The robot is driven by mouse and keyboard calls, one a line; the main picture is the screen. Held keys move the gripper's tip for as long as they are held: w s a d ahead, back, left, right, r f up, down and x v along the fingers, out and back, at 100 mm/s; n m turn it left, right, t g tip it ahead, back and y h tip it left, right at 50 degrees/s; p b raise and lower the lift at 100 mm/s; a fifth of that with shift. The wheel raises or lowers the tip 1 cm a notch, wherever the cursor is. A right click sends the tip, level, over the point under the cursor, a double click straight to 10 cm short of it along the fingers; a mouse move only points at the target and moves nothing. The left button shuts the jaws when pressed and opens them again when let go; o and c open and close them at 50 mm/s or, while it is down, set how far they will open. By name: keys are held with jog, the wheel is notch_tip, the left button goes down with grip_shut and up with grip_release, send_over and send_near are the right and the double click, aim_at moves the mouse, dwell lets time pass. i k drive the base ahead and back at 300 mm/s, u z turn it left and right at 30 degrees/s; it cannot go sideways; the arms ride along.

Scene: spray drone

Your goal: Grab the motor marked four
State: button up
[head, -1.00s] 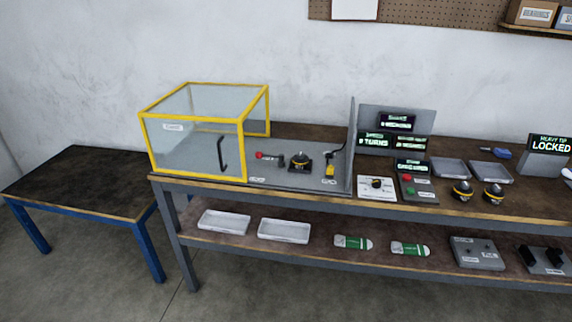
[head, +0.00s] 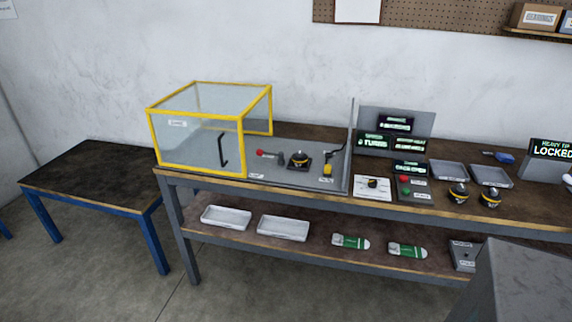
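Two dark motors with yellow bands stand side by side on the bench right of the control panel, a left one (head: 458,193) and a right one (head: 490,195). A similar dark, yellow-banded motor (head: 299,159) sits on a mount on the grey test plate, right of the yellow-framed guard. The markings on all of them are too small to read, so I cannot tell which is marked four. My gripper is not in view.
The yellow-framed clear guard box (head: 197,140) stands at the bench's left. Grey trays (head: 449,171) lie behind the motors. White trays (head: 283,228) and green-white packs (head: 350,242) lie on the lower shelf. A low dark table (head: 92,178) stands left. A grey block (head: 520,285) fills the lower right corner.

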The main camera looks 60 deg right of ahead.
aim_at(299, 162)
jog(key=i, duration=1.55)
jog(key=z, duration=0.95)
jog(key=k, duration=0.2)
jog(key=z, duration=0.95)
